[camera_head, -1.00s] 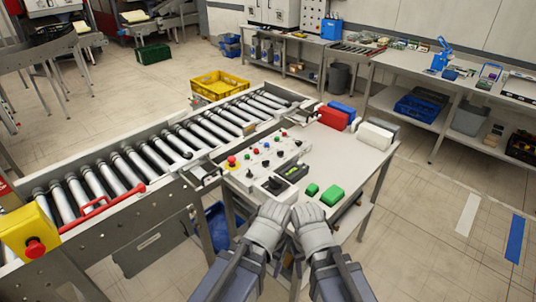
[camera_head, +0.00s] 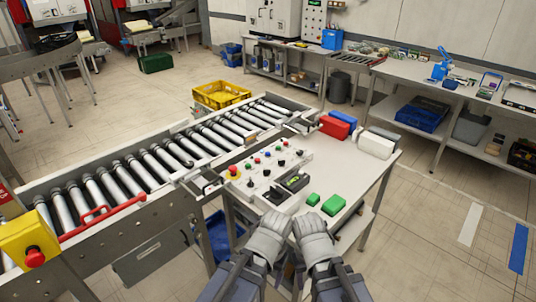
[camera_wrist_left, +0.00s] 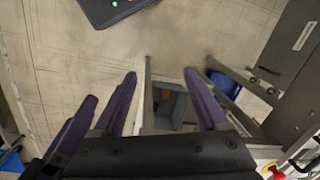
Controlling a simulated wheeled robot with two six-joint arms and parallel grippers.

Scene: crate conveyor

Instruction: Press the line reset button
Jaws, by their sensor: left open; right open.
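A light control panel (camera_head: 278,162) with several small red, green, blue and black buttons and knobs lies on the white table beside the conveyor. A red mushroom button on a yellow base (camera_head: 233,171) is at its left end. No label is legible, so I cannot tell which one is the line reset button. My right gripper (camera_head: 307,217) and left gripper (camera_head: 277,217) are side by side at the table's near edge, apart from the panel's buttons. In the left wrist view the left gripper's purple fingers (camera_wrist_left: 160,73) are apart with nothing between them.
Two green blocks (camera_head: 333,203) and a black device with a green display (camera_head: 294,181) are on the table. Red and white boxes stand at its back. A roller conveyor (camera_head: 150,160) is on the left, with a yellow stop box (camera_head: 28,238) at its near end.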

